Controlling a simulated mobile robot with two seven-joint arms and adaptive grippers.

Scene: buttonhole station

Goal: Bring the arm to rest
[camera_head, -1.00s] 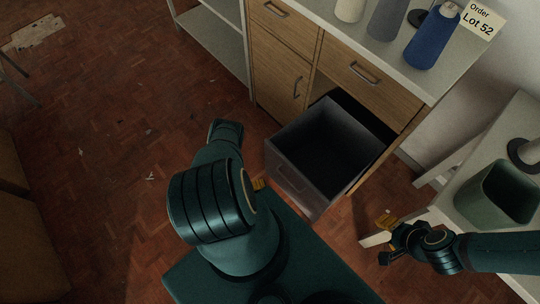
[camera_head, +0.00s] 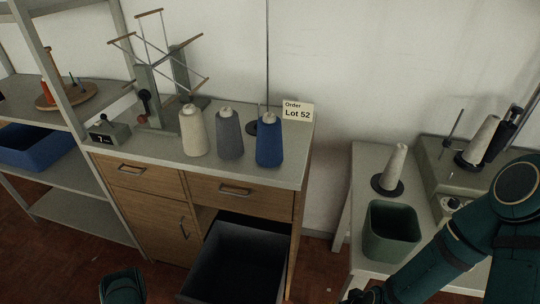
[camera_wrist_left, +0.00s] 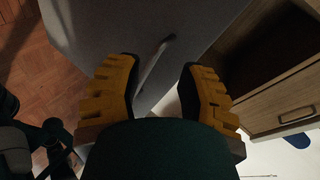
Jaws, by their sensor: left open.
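My left gripper (camera_wrist_left: 158,82) shows in the left wrist view with its two yellow-padded fingers spread apart and nothing held. A grey drawer front with a pale bar handle (camera_wrist_left: 155,62) appears beyond and between the fingers; I cannot tell the exact gap. In the head view only a dark green part of my left arm (camera_head: 122,286) shows at the bottom edge, and the left fingers are out of that picture. My right arm (camera_head: 445,255) reaches in from the right. Its gripper (camera_head: 365,296) is cut off at the bottom edge, with its fingers hidden.
A deep grey drawer (camera_head: 240,258) stands pulled out of the wooden cabinet (camera_head: 150,205). White, grey and blue cones (camera_head: 268,140) stand on top beside the Lot 52 card (camera_head: 298,111). A green bin (camera_head: 390,232) stands on the right table (camera_head: 350,250). Shelves (camera_head: 75,190) stand left.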

